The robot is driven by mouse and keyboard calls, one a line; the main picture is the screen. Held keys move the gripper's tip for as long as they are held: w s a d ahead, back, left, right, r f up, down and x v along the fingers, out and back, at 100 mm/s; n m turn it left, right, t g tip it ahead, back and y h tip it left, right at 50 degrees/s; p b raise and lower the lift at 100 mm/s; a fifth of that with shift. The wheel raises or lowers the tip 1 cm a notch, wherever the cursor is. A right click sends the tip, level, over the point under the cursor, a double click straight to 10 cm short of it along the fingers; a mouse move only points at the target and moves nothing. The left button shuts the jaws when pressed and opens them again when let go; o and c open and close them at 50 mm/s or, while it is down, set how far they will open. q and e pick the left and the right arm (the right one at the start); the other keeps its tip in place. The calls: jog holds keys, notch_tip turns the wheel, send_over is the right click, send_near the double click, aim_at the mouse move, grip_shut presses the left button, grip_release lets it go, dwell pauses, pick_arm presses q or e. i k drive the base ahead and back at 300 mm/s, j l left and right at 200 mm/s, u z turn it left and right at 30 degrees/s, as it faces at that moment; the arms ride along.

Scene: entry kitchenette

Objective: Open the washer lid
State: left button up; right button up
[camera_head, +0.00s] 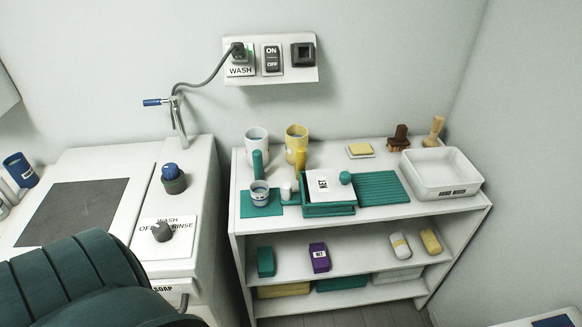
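The white washer (205,215) stands at the left, with its front left part hidden from view. Its lid (105,168) is a white panel with a dark grey window (68,212), and it appears to lie flat and shut. To the right of the lid are a blue-topped knob (171,172) and a grey dial (162,231) on a plate marked wash, off and rinse. A drawer marked soap (165,289) is on the front. Neither of my grippers is in view.
A tap with a blue handle (158,102) rises behind the washer. A wall panel (270,77) holds a plug and a switch. A white shelf unit (420,212) at the right carries mugs, a teal box and a white basin (440,168).

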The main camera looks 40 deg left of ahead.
aim_at(64, 202)
jog(key=u, duration=3.15)
